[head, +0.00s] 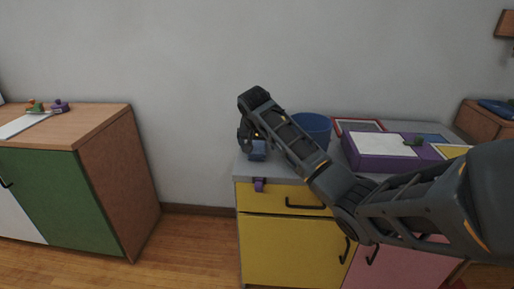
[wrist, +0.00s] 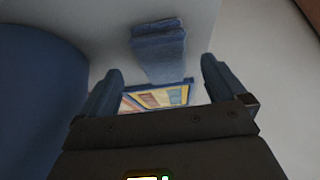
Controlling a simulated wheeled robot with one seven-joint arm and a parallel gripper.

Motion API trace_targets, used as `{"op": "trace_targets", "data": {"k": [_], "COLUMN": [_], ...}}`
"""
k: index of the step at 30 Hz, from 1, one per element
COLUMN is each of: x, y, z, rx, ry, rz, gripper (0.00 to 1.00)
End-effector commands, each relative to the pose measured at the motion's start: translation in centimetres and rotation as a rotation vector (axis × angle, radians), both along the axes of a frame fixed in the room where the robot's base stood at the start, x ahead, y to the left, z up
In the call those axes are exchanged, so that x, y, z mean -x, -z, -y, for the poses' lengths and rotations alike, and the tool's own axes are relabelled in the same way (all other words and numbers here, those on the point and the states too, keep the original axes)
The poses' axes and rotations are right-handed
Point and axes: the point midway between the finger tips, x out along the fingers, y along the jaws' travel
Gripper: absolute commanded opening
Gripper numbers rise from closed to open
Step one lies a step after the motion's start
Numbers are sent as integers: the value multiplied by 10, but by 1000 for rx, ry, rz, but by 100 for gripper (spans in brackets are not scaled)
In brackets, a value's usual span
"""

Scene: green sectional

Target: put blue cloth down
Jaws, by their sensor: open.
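The blue cloth (wrist: 158,45) shows in the wrist view as a small folded or bunched piece on the pale grey top, just beyond my fingertips. My gripper (wrist: 160,72) is open, its two blue-grey fingers apart with no cloth pinched between them. In the head view my gripper (head: 257,148) points down over the left end of the grey cabinet top (head: 244,168). A blue patch shows there under my wrist. I cannot tell finger from cloth in it.
A blue bin (head: 312,126) stands close to the right of my gripper; it fills the left of the wrist view (wrist: 35,95). A purple box (head: 370,158) sits further right. A wooden-topped cabinet (head: 85,125) stands left across a gap.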

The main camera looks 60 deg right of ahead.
Motion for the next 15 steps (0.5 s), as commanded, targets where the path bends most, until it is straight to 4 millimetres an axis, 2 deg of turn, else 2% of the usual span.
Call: {"op": "trace_targets", "data": {"k": [7,15], "x": [12,15], "y": [-28,-35], "z": [-18,-22], "rx": [0,-1], "ry": [-2,0], "rz": [1,-1], "gripper": [98,98]}}
